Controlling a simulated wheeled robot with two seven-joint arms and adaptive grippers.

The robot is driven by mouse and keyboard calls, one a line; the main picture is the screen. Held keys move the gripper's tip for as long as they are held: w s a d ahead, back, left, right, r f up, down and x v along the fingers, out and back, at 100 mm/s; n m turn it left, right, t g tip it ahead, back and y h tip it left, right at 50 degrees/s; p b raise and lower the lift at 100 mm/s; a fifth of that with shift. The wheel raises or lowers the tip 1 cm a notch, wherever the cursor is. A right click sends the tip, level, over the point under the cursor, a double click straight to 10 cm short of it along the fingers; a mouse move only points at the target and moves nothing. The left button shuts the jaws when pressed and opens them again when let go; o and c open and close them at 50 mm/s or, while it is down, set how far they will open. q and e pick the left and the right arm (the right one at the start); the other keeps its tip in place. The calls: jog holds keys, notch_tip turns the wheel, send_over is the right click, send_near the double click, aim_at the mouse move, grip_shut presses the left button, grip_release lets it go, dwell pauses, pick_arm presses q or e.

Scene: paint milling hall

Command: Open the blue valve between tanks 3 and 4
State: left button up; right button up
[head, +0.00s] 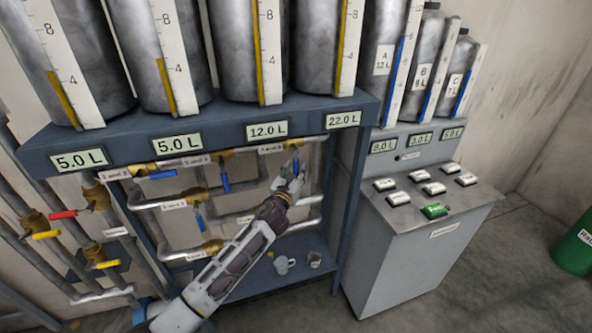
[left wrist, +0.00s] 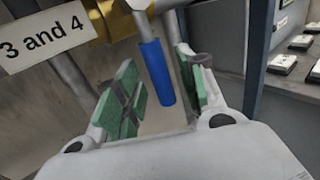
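The blue valve handle (left wrist: 155,72) hangs down, crosswise to its pipe, beside the label ending "3 and 4" (left wrist: 42,37) in the left wrist view. In the head view the handle (head: 296,167) is partly hidden by my left gripper (head: 290,183). That gripper is open. In the left wrist view its green pads stand on either side of the handle, with gaps visible on both sides. The brass valve body (left wrist: 108,18) shows at the top. The tank displays read 5.0, 5.0, 12.0 and 22.0 L (head: 344,119). My right gripper is out of view.
Other blue handles (head: 224,182) hang close by on the pipes. Red (head: 62,214) and yellow (head: 46,234) handles are at the left. A rack post (head: 354,200) and a button console (head: 430,250) stand to the right. A mug (head: 284,264) sits on the lower shelf.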

pick_arm(q)
jog(key=shift+w+d, duration=0.2)
jog(key=shift+w, duration=0.5)
jog(key=shift+c, duration=0.5)
grip_shut()
